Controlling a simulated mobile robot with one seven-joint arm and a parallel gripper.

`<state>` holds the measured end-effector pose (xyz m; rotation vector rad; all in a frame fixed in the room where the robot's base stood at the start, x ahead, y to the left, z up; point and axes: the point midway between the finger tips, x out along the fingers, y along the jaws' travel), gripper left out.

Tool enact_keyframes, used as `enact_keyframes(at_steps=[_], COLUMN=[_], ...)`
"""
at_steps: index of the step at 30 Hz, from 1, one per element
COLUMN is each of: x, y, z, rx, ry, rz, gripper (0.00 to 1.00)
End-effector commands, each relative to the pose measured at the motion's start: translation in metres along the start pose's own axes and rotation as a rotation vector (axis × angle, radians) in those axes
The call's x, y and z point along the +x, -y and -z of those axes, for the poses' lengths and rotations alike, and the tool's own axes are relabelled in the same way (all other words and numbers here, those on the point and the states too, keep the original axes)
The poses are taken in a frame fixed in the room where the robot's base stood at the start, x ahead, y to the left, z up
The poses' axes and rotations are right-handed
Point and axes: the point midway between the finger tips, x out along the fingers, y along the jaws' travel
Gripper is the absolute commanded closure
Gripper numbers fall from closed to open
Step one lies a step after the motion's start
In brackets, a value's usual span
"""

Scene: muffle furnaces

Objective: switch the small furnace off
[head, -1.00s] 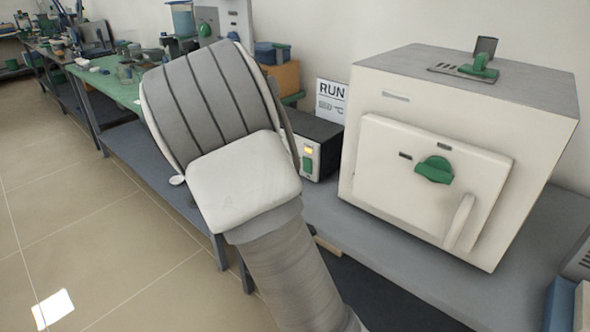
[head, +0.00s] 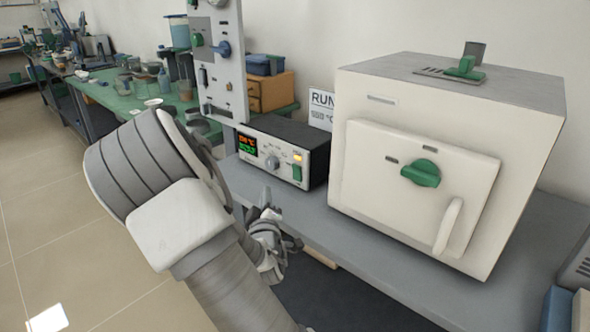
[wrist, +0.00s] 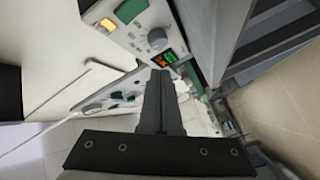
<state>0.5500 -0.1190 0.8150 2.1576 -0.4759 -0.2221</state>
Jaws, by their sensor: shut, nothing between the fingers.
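The small furnace (head: 395,245) is a white box with a closed door, a green knob (head: 420,173) and a pale handle. Left of it stands a dark control box (head: 300,135) with a lit orange and green display (head: 258,148), a round grey knob (head: 272,162), a green switch (head: 297,172) and a glowing orange lamp (head: 298,157). In the wrist view the control box's panel (wrist: 140,35) shows rotated at the top. My gripper (head: 266,200) is shut and empty, in front of and below the panel, apart from it; its fingers (wrist: 158,78) point toward the panel.
A sign reading RUN (head: 321,108) stands behind the control box. A tall grey panel (head: 222,70) with knobs stands at its left, near an orange drawer box (head: 270,92). Blue and white items sit at the lower right. The grey bench top (head: 315,210) before the control box is clear.

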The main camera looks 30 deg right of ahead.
Motion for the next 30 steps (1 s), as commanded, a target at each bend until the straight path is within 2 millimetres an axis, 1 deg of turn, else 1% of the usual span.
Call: enact_keyframes(at_steps=[5,12,18,24,30], x=[0.013,0.037,0.052,0.058,0.059], y=[-0.010,-0.028,-0.038,-0.043,-0.043], z=[-0.010,-0.028,-0.039,-0.043,-0.043], rx=[-0.001,-0.001,0.000,0.000,0.000], ry=[0.004,0.004,0.002,0.001,0.001], rz=[-0.003,-0.002,-0.001,0.000,0.001], gripper=[1.00,1.00,1.00,1.00,1.00])
